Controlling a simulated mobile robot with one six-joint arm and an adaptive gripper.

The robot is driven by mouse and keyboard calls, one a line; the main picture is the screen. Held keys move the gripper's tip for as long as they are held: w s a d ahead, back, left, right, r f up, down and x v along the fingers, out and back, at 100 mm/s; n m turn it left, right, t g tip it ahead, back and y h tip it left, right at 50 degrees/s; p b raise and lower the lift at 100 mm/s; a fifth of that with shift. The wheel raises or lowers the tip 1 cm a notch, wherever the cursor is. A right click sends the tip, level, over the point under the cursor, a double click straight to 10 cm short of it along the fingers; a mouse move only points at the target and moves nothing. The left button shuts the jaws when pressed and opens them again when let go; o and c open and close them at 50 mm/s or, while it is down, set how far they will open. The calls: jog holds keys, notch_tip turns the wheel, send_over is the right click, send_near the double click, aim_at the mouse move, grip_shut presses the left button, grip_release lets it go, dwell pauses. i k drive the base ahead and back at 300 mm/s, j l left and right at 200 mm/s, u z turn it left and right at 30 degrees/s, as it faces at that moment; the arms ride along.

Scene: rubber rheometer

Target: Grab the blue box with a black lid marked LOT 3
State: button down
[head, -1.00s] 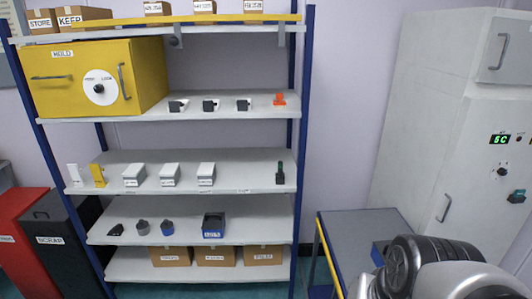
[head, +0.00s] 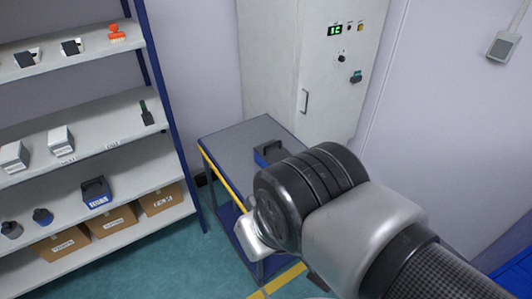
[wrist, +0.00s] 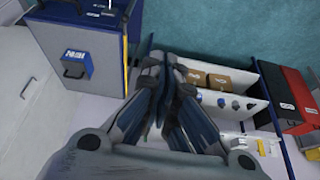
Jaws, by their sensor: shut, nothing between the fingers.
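A blue box with a black lid (head: 97,192) stands on a lower rack shelf; its label is too small to read surely. A second blue box with a dark lid (head: 268,152) stands on the trolley (head: 232,138), partly behind my arm in the head view. It shows in the wrist view with a white label (wrist: 77,65), which is too blurred to read. My gripper (wrist: 164,62) is shut and empty, apart from both boxes. In the head view my arm hides its fingers.
The rack (head: 170,178) on the left holds pale boxes, cardboard boxes (head: 110,217) and an orange item (head: 117,33). A pale cabinet (head: 285,60) with a green display stands behind the trolley. Teal floor (head: 150,265) is clear before the rack.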

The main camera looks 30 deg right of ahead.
aim_at(272, 152)
jog(key=i+j+z, duration=0.15)
jog(key=i, duration=0.3)
jog(key=i+j+z, duration=0.15)
jog(key=i, duration=0.3)
jog(key=i+j+z, duration=0.2)
jog(key=i+j, duration=0.15)
jog(key=i+z, duration=0.1)
jog(key=z, duration=2.05)
